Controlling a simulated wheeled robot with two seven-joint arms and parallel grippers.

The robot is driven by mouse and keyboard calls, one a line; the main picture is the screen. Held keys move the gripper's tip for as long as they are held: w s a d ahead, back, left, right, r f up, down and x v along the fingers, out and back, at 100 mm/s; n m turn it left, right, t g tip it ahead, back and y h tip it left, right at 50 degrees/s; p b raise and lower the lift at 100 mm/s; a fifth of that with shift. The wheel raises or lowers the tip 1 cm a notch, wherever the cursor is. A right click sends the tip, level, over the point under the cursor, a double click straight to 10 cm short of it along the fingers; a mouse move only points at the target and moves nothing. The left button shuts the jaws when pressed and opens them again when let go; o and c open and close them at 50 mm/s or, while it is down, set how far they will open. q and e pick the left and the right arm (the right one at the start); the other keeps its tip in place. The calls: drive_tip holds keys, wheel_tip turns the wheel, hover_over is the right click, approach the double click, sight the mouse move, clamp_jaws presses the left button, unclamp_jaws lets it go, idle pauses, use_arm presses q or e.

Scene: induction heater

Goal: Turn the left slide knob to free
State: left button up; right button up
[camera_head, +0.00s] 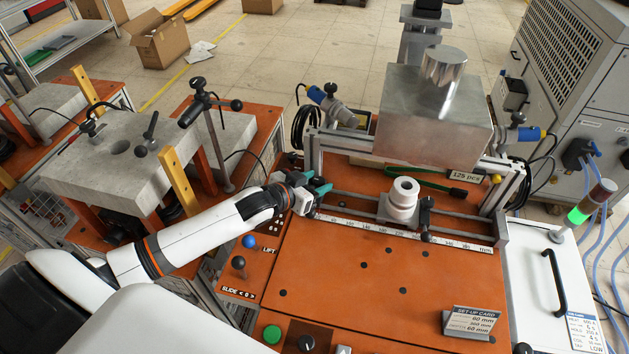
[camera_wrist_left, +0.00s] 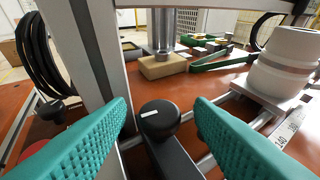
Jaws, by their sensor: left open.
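The left slide knob (camera_wrist_left: 159,119) is a round black knob with a short white mark on its top, left of centre. It sits on a dark bar at the rail end, in the middle of the left wrist view. My left gripper (camera_wrist_left: 161,104) is open, with one teal finger on each side of the knob and a small gap showing on both sides. In the head view my left gripper (camera_head: 315,183) is at the left end of the slide rails. The knob cannot be made out there behind the fingers. My right gripper is not in view.
A white cylindrical piece (camera_head: 403,196) stands on the slide right of my gripper. A metal frame post (camera_head: 315,152) rises close beside the fingers. A large metal block (camera_head: 437,112) hangs above the rails. The orange table top (camera_head: 345,270) in front is mostly clear.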

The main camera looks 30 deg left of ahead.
use_arm(q)
drive_tip(key=c, duration=0.9)
drive_tip(key=shift+d+r+n+y+p, duration=0.1)
drive_tip(key=shift+d+n+y+p, duration=0.2)
drive_tip(key=shift+n+p, duration=0.1)
drive_tip(key=shift+c, duration=0.2)
drive_tip(key=shift+a+n+y, duration=0.1)
drive_tip(key=shift+n+y, duration=0.2)
drive_tip(key=shift+y, duration=0.1)
drive_tip(key=o, duration=0.9)
drive_tip(key=shift+o, duration=0.2)
